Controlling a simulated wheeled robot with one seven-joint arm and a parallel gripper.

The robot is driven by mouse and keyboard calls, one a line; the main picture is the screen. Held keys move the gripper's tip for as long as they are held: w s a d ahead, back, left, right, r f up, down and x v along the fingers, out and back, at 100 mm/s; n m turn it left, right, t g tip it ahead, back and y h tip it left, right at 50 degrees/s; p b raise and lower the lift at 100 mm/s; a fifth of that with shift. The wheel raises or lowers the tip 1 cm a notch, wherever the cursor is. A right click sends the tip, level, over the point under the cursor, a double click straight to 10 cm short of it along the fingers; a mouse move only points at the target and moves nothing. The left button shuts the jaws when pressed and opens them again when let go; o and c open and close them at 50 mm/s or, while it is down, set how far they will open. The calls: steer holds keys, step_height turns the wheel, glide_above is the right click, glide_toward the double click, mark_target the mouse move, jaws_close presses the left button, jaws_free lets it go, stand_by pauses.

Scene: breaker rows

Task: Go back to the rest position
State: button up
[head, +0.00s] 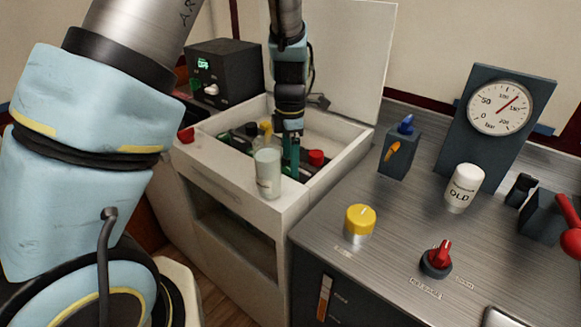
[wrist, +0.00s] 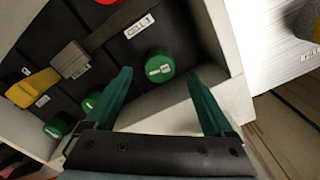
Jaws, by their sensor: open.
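My gripper (head: 290,158) reaches down into an open white box (head: 240,190) in the head view. In the wrist view, the two green fingers of my gripper (wrist: 160,80) stand wide apart. A round green knob (wrist: 160,67) on the dark panel inside the box shows between the fingertips, with a label beside it. I cannot tell whether a finger touches it. Other green knobs (wrist: 56,127) and a yellow lever (wrist: 32,88) with a grey block sit to the left. In the head view the fingertips are partly hidden by the box.
A translucent jar (head: 267,174) stands at the box's front wall. A raised white lid (head: 350,60) is behind the arm, and a black device (head: 228,72) is at the back left. The right counter holds a yellow knob (head: 360,222), a red knob (head: 438,258), a white bottle (head: 463,187) and a gauge (head: 499,107).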

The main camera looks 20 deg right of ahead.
step_height(320, 180, up, 8)
steer(key=a+m, duration=0.1)
steer(key=a, duration=0.1)
steer(key=w+a+m, duration=0.1)
steer(key=a, duration=0.2)
steer(key=w+a+m+b, duration=0.1)
steer(key=a, duration=0.2)
steer(key=a+m, duration=0.2)
steer(key=a, duration=0.2)
steer(key=a+m, duration=0.2)
steer(key=a, duration=0.1)
steer(key=shift+s+a, duration=0.1)
steer(key=shift+a, duration=0.25)
steer(key=s+a+m, duration=0.3)
steer(key=a+m, duration=0.2)
steer(key=a, duration=0.2)
steer(key=s+a+m+t, duration=0.1)
steer(key=s+a+m, duration=0.1)
steer(key=a+m, duration=0.3)
steer(key=shift+s+a+m+t, duration=0.3)
steer(key=shift+s+a, duration=0.1)
steer(key=shift+a, duration=0.85)
